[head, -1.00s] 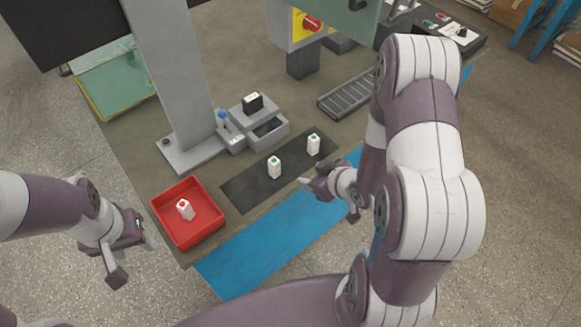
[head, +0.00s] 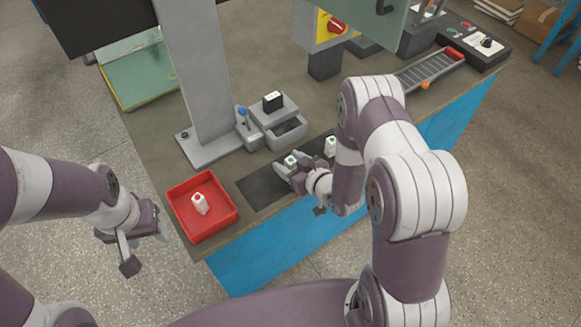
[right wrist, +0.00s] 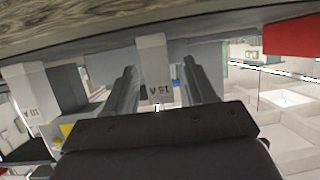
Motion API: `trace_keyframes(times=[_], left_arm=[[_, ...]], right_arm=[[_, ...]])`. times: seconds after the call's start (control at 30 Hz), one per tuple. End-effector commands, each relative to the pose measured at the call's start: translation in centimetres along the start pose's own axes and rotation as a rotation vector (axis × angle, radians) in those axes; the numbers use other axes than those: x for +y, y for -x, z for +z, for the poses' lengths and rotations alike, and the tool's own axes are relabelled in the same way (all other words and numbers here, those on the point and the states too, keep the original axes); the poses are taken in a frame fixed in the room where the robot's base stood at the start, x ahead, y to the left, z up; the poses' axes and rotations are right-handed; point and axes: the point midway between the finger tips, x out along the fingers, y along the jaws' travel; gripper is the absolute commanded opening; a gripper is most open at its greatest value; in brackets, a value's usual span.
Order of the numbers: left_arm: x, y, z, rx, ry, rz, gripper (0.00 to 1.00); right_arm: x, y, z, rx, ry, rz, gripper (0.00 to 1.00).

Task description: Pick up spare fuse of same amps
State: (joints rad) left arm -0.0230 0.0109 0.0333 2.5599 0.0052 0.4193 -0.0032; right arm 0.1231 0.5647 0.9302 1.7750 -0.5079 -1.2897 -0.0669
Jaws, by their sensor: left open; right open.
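My left gripper (head: 146,251) is open and empty.
A red tray (head: 232,222) holds a white block with a red top (head: 200,203). Behind the mat is a grey fixture (head: 285,130) with a black labelled block (head: 272,101) on it and a blue-knobbed lever (head: 243,118) beside it. A grey column (head: 195,80) rises nearby.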

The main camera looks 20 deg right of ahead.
Motion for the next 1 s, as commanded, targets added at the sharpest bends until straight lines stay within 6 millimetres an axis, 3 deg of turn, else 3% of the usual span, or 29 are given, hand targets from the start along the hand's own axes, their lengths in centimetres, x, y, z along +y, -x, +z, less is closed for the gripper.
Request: trace_keyframes(times=[0.17, 0.3, 0.33, 0.67, 0.93, 1.0], left_arm=[[0.0, 0.0, 0.0, 0.0, 0.0, 0.0, 0.51], [0.0, 0.0, 0.0, 0.0, 0.0, 0.0, 0.51], [0.0, 0.0, 0.0, 0.0, 0.0, 0.0, 0.51], [0.0, 0.1, 0.0, 0.0, 0.0, 0.0, 0.51], [0.0, 0.7, -0.1, 0.0, 0.0, 0.0, 0.51], [0.0, 0.7, -0.1, 0.0, 0.0, 0.0, 0.51]], right_arm=[[0.0, 0.0, 0.0, 0.0, 0.0, 0.0, 0.52], [0.0, 0.0, 0.0, 0.0, 0.0, 0.001, 0.07], [0.0, 0.0, 0.0, 0.0, 0.0, 0.001, 0.0], [0.1, 0.1, -0.3, 0.0, 0.001, 0.001, 0.0], [0.1, 1.6, -4.0, 0.004, 0.003, 0.002, 0.0], [1.4, 2.6, -4.4, 0.003, -0.002, 0.008, 0.0]])
